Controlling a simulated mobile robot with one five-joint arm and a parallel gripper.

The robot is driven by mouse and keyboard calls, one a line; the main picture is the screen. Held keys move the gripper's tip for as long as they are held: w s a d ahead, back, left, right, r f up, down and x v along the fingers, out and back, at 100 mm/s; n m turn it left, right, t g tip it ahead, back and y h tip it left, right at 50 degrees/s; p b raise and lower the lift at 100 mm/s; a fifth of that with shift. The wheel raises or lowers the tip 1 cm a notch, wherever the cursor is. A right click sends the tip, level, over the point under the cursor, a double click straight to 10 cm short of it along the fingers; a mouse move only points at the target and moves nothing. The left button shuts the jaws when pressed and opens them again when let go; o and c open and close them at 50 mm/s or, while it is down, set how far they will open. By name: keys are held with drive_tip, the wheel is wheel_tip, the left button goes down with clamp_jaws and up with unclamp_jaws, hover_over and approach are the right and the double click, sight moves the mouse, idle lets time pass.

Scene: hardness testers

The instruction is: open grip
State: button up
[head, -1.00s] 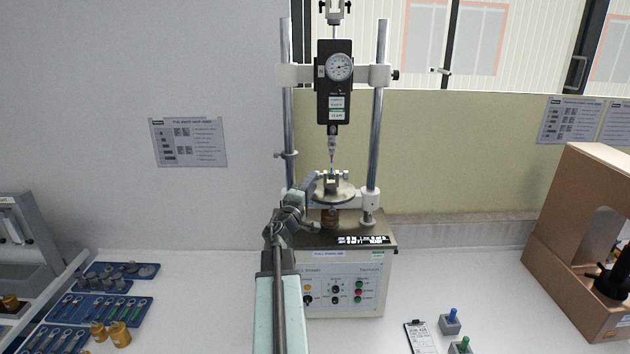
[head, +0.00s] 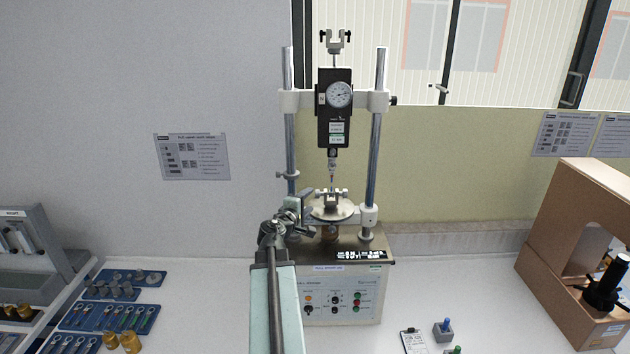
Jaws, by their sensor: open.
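A test stand with two steel columns (head: 374,150) stands against the wall in the head view. A small metal grip (head: 332,198) sits on its round plate (head: 343,212), below the tip of the black dial gauge (head: 334,130). A similar two-sided grip (head: 335,40) shows at the top of the stand. My gripper (head: 308,205) is open and empty at the left edge of the round plate, left of the small grip. It looks apart from that grip. My arm hides part of the stand's left side.
The control box (head: 345,296) is under the plate. Blue trays (head: 105,317) with parts lie on the left. A brown housing (head: 572,250) stands on the right. A clipboard (head: 414,341) and a blue-knobbed block (head: 443,329) lie at the front right.

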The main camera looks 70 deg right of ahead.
sight(316, 194)
drive_tip(key=d, duration=0.2)
drive_tip(key=d+f+b, duration=0.1)
drive_tip(key=d, duration=0.4)
drive_tip(key=shift+d+f+b, duration=0.2)
drive_tip(key=shift+d+b, duration=0.1)
drive_tip(key=shift+d, duration=0.1)
clamp_jaws()
drive_tip(key=shift+f+h+b, duration=0.3)
drive_tip(key=shift+f+b, duration=0.05)
drive_tip(key=shift+b, duration=0.65)
drive_tip(key=h+b, duration=0.1)
drive_tip(key=b, duration=0.2)
drive_tip(key=shift+s+f+m, duration=0.1)
drive_tip(key=shift+f+m, duration=0.1)
drive_tip(key=shift+m, duration=0.1)
drive_tip(key=h+b, duration=0.1)
drive_tip(key=b, duration=0.1)
drive_tip(key=m+h+b, duration=0.1)
drive_tip(key=shift+r+b, duration=0.25)
drive_tip(key=shift+b, duration=0.15)
drive_tip(key=shift+a+r+h, duration=0.1)
drive_tip(key=shift+r+h, duration=0.25)
drive_tip(key=shift+h, duration=0.05)
